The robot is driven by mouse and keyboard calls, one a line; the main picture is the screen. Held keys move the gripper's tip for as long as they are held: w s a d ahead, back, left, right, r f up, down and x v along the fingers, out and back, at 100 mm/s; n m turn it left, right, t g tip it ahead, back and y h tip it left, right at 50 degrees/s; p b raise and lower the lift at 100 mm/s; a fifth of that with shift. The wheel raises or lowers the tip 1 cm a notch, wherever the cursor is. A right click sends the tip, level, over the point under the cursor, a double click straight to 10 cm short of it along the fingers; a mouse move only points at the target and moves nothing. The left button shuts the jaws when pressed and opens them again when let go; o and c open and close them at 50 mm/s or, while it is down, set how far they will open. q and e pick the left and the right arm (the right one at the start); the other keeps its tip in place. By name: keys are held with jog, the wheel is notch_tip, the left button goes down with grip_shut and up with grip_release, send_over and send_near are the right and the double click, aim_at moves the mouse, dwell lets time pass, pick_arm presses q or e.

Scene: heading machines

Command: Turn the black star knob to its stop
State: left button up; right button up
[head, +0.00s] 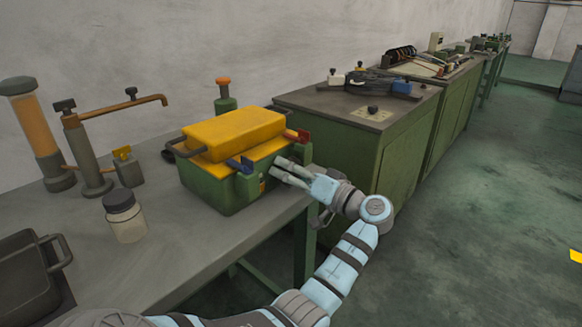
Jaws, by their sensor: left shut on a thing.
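My left gripper (277,171) is at the front right side of a green box (213,186) with a yellow lid (235,130). Its pale fingers are shut and reach in beside the box's corner. The black star knob is hidden at the fingertips, so its shape and turn angle cannot be told. A blue latch (240,163) and a red latch (298,135) sit at the lid's edge on either side of the fingers. My right gripper is not in view.
A grey bench (180,250) carries the box, a jar (125,218), a dark tray (28,265) and a post with an orange arm (125,105). Green cabinets (350,145) stand to the right.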

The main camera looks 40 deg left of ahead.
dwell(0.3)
pick_arm(q)
jog(key=o, duration=1.2)
jog(key=d, duration=1.2)
jog(key=shift+r, duration=0.1)
